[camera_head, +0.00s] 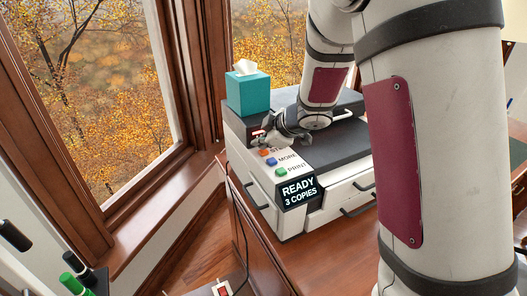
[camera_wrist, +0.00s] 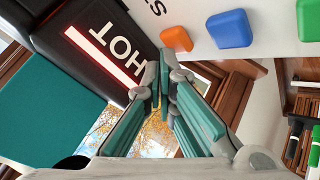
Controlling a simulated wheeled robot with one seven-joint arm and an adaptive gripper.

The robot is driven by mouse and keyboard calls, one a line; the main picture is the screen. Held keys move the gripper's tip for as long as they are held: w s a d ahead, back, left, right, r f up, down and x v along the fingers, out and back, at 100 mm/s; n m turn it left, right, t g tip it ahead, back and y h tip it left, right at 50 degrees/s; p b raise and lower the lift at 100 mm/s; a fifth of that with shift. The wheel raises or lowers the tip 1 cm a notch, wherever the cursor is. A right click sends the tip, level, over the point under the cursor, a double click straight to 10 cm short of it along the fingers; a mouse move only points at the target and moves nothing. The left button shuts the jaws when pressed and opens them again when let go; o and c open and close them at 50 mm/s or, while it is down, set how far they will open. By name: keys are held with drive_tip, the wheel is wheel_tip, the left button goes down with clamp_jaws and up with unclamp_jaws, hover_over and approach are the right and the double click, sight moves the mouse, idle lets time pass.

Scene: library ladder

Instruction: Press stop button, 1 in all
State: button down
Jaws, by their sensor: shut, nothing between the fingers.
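The orange stop button (camera_head: 264,152) is on the printer's white control panel, beside a label whose visible letters begin "ST". It shows in the wrist view (camera_wrist: 176,39) at top centre, just beyond my fingertips. My gripper (camera_head: 260,141) is shut and empty, close to the button on its back side. In the wrist view my gripper (camera_wrist: 160,62) has its fingertips together just left of and below the orange button. Contact cannot be told. The blue MORE button (camera_head: 271,162) and green PRINT button (camera_head: 281,172) sit in line toward the screen (camera_head: 299,192), which reads READY 3 COPIES.
A teal tissue box (camera_head: 248,93) stands on the printer's back left. A black part marked HOT (camera_wrist: 106,45) with a red bar lies left of my fingers. The window frame (camera_head: 205,70) is behind. Markers (camera_head: 76,266) stand at lower left.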

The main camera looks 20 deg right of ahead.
sight(262, 152)
drive_tip(key=shift+f+b, duration=0.3)
drive_tip(key=shift+f, duration=0.2)
idle(0.6)
drive_tip(key=shift+r, duration=0.1)
drive_tip(key=shift+r+p, duration=0.85)
drive_tip(key=shift+p, duration=0.35)
drive_tip(key=shift+r+p, duration=2.5)
drive_tip(key=shift+p, duration=0.35)
